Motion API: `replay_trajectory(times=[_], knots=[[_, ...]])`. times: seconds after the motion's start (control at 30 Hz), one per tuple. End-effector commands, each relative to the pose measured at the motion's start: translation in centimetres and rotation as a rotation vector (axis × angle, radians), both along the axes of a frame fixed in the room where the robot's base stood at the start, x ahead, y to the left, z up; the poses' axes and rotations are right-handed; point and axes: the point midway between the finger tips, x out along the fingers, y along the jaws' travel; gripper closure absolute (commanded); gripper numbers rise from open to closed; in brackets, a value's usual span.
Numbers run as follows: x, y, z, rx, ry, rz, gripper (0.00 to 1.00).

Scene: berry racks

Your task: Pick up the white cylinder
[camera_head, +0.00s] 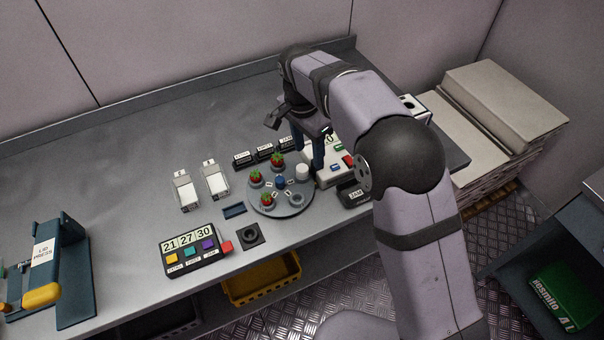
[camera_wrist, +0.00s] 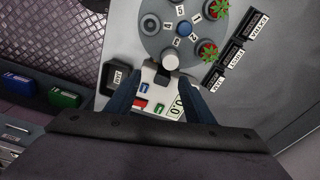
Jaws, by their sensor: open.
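The white cylinder (camera_head: 302,171) stands upright on the right side of the round grey turntable (camera_head: 262,207). In the wrist view the white cylinder (camera_wrist: 170,61) sits at the turntable's near rim, just beyond my fingers. My gripper (camera_head: 309,152) is open and empty, its two dark blue fingers pointing down behind and to the right of the cylinder. In the wrist view my gripper (camera_wrist: 158,92) spans the white device with buttons, and the cylinder lies ahead of the gap. I cannot tell the fingers' exact height.
The turntable also bears several strawberries, including one (camera_head: 277,160), and a blue knob (camera_head: 280,181) at its centre. Close by are a white button device (camera_head: 334,175), small black labelled boxes (camera_head: 264,152) and a black bin (camera_head: 352,194).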

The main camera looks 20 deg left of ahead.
Motion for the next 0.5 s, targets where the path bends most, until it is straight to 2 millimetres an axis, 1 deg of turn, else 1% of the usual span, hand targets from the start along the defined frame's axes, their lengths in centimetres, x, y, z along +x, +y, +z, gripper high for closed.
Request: replay_trajectory(times=[0.03, 0.17, 0.33, 0.5], knots=[[-0.1, 1.0, -0.4, 0.0, -0.005, -0.01, 0.52], [-0.2, 2.2, -0.5, 0.003, -0.013, -0.034, 0.52], [-0.3, 2.4, -0.6, 0.003, -0.013, -0.04, 0.52], [-0.1, 2.3, -1.8, 0.002, -0.011, -0.04, 0.52]])
